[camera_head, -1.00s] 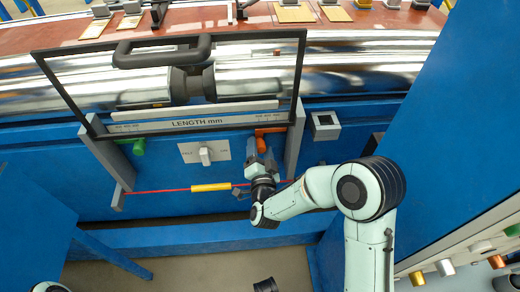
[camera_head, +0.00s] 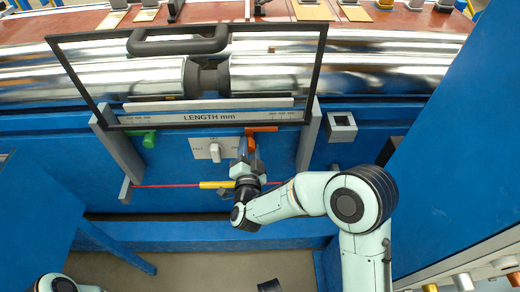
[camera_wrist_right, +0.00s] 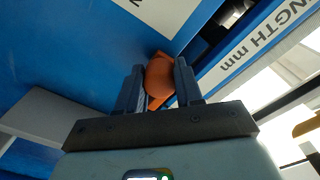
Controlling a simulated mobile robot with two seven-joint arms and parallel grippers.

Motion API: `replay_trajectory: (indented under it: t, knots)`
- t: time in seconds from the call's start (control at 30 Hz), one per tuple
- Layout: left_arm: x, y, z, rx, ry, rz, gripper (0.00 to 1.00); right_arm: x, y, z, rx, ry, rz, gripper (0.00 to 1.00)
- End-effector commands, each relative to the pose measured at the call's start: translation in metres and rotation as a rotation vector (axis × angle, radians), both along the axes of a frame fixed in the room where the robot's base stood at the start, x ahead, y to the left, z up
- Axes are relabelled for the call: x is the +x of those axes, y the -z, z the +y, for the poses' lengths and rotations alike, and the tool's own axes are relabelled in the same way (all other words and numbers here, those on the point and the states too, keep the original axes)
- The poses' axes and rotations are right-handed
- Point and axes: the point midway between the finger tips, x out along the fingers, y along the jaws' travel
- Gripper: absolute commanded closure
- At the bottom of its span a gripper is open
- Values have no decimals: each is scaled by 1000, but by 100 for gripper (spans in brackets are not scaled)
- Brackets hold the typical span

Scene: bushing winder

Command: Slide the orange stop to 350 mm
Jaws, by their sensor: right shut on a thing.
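The orange stop (camera_head: 262,129) sits under the right part of the strip marked LENGTH mm (camera_head: 208,117), left of the right-hand printed numbers. The numbers are too small to read. My right gripper (camera_head: 246,150) reaches up to the stop from below and is shut on its orange knob. In the right wrist view the knob (camera_wrist_right: 160,78) sits between the two dark fingers. The stop's pointer against the scale cannot be read. My left gripper is not in view.
A green stop (camera_head: 149,139) sits under the left end of the strip. A white rotary switch (camera_head: 214,151) is just left of my gripper. A red rod with a yellow sleeve (camera_head: 216,184) runs below. A black-framed guard (camera_head: 319,75) stands in front of the shiny rollers.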

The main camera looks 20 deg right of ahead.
Motion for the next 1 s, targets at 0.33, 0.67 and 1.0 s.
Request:
replay_trajectory:
  t: [0.33,0.67,1.0]
  knots:
    - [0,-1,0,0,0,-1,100,0,0,1,2,-3,4,39]
    - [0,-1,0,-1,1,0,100,-3,0,2,1,-3,4,39]
    - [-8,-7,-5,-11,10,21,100,-62,0,25,0,-8,6,39]
